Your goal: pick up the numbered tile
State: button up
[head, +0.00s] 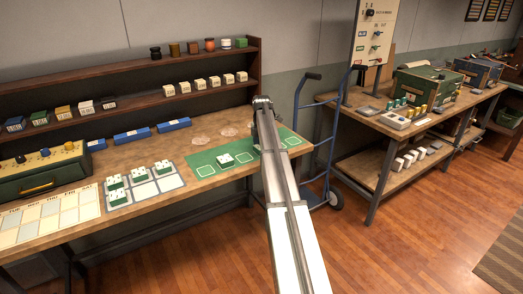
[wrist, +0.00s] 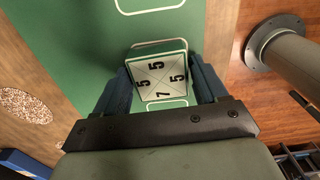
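In the wrist view, a numbered tile (wrist: 160,78) lies face up, with a white face split by diagonal lines, the digits 5, 5, 7 and 5, and green sides. My gripper (wrist: 160,72) has one dark blue finger on each side of it. The fingers are very close to the tile's sides; I cannot tell whether they press on it. The tile is over the green mat (wrist: 90,45), with a white outlined square partly visible beneath. In the head view, my arm hides most of this spot. Another tile (head: 225,159) sits on the mat to the left.
Several tiles stand on a gridded card (head: 172,183) left of the mat. Round cork-like discs (head: 201,138) lie behind the mat. Shelves with small boxes (head: 200,84) rise at the back. A blue hand truck (head: 299,107) stands right of the table's end.

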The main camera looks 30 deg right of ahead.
jog(key=c, duration=0.8)
